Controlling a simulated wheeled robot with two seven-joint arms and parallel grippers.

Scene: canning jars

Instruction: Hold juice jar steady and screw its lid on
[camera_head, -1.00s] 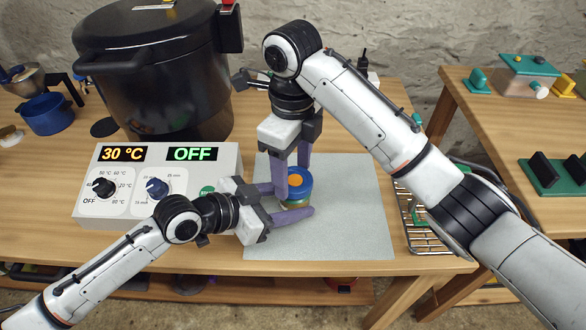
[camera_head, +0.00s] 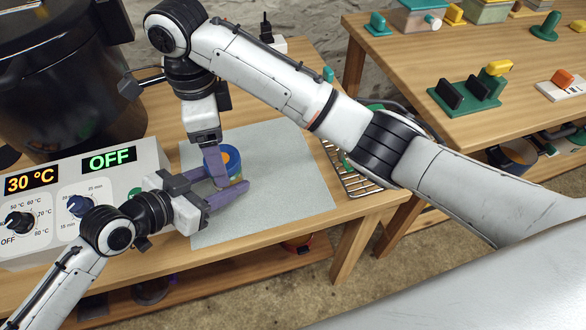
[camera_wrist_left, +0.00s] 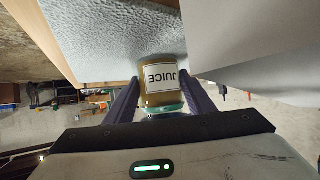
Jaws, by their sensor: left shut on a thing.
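The juice jar (camera_wrist_left: 165,85), with a white JUICE label and amber contents, stands on a grey mat (camera_head: 283,185). My left gripper (camera_head: 236,184) is shut on the jar body from the side; its purple fingers lie on both sides of the jar in the left wrist view. My right gripper (camera_head: 214,158) points down at the lid from above. One of its fingers shows in front of the lid; the other is hidden, so its opening is unclear.
A control panel (camera_head: 150,155) reading 30 °C and OFF stands left of the mat, with a large black pot (camera_head: 60,100) behind it. A wire rack (camera_head: 352,178) lies right of the mat. The mat's right part is clear.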

